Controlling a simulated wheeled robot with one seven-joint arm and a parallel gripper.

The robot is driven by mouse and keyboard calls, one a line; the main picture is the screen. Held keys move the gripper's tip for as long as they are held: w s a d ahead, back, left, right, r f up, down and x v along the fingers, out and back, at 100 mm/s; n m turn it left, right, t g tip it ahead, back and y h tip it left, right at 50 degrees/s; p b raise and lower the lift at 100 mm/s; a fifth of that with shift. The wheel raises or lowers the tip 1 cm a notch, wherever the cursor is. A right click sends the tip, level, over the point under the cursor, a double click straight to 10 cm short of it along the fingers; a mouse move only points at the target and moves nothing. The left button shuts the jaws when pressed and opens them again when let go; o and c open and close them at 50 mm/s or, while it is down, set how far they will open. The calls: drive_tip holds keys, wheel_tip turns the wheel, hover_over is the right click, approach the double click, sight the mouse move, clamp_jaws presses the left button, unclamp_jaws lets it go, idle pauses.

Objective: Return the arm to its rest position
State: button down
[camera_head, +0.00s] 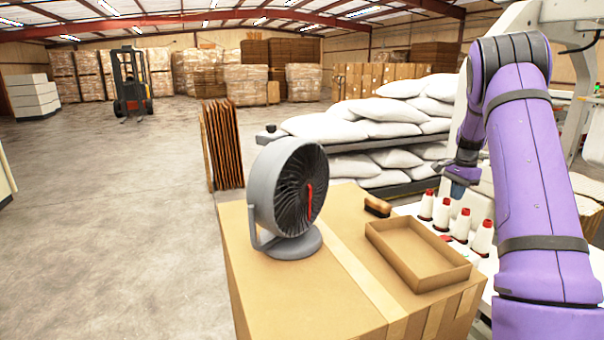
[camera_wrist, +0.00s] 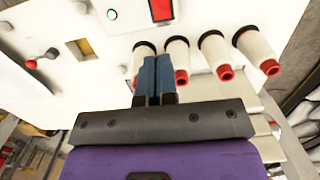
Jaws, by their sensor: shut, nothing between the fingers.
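My purple arm (camera_head: 535,170) rises at the right of the head view and bends over at the top. Its far end hangs down beside the stacked pillows, above the white spools. My gripper (camera_head: 456,188) shows there only in small part. In the wrist view my gripper (camera_wrist: 155,60) has its two blue fingers together, with nothing between them. The fingers overlap the row of white spools (camera_wrist: 215,50) in that picture; whether they touch any spool I cannot tell.
A cardboard box (camera_head: 330,300) carries a grey fan (camera_head: 290,190), an open tray (camera_head: 395,255) and a brush (camera_head: 377,207). White pillows (camera_head: 370,125) lie stacked on a rack behind. A forklift (camera_head: 132,85) stands far back. The floor at left is clear.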

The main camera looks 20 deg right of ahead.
drive_tip(key=s+a+r+n+t, duration=0.1)
drive_tip(key=s+a+r+n, duration=0.35)
drive_tip(key=a+r, duration=0.6)
drive_tip(key=s+a+r+n+t, duration=0.1)
drive_tip(key=s+a+r+n, duration=0.2)
drive_tip(key=s+a+r, duration=0.7)
drive_tip(key=s+a+f+n+t, duration=0.2)
drive_tip(key=s+a+n, duration=0.7)
drive_tip(key=s+a, duration=1)
drive_tip(key=shift+s+a+t+h, duration=0.15)
drive_tip(key=shift+a+t+h, duration=0.25)
drive_tip(key=shift+a+t, duration=0.2)
drive_tip(key=shift+n, duration=0.25)
